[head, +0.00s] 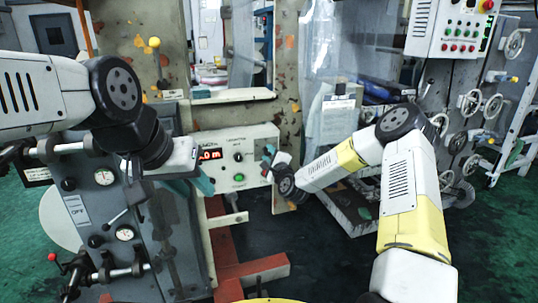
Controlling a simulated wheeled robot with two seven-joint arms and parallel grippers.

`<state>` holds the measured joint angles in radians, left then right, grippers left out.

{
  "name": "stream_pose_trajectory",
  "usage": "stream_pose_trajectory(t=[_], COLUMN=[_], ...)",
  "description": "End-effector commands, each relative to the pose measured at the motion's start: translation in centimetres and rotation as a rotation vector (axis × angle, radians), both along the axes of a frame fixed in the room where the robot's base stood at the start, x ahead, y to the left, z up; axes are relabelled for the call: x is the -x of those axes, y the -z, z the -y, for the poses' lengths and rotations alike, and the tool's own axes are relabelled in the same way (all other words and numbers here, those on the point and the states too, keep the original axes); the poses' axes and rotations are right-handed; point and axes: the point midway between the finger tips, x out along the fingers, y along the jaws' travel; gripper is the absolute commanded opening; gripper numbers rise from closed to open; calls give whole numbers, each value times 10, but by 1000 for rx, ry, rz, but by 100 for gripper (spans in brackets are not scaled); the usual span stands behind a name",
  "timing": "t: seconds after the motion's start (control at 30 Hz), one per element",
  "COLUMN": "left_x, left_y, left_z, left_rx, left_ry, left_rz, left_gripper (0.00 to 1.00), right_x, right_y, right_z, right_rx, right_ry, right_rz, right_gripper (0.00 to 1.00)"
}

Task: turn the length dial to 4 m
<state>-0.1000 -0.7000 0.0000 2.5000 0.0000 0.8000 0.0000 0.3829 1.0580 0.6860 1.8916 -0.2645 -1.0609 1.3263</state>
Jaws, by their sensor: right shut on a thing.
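A pale control panel (228,184) stands in the middle of the head view. It has a red lit display (209,154), partly covered at its left; its digits are hard to read, ending in "m". A black knob (238,157) and a green button (239,177) show on its face. My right gripper (268,155) reaches in from the right and is shut at the panel's right side, on what appears to be the length dial, which its fingers hide. My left gripper (203,184) hangs in front of the panel's left edge; whether its teal fingers are open is unclear.
A grey machine cabinet (175,245) with gauges stands at the left, under my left arm. A red floor frame (250,270) lies below the panel. Handwheels (493,105) and a button box (450,30) are at the right. Green floor (500,235) is clear at lower right.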

Motion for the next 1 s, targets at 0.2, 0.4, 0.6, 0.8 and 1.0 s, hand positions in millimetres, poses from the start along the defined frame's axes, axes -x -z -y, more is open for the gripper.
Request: stream_pose_trajectory(t=[0.2,0.4,0.6,0.8,1.0], left_x=[0,0,0,0,0], left_y=[0,0,0,0,0], left_z=[0,0,0,0,0], left_rx=[0,0,0,0,0], left_ry=[0,0,0,0,0], left_rz=[0,0,0,0,0], left_gripper=[36,36,36,36,36], right_x=[1,1,1,1,1], right_y=[1,2,3,4,5], right_z=[-1,-1,-2,-1,0], right_rx=[198,378,560,739,920], right_ry=[-1,-3,-2,-2,-3], right_rz=[62,122,181,239,297], right_gripper=[0,0,0,0,0])
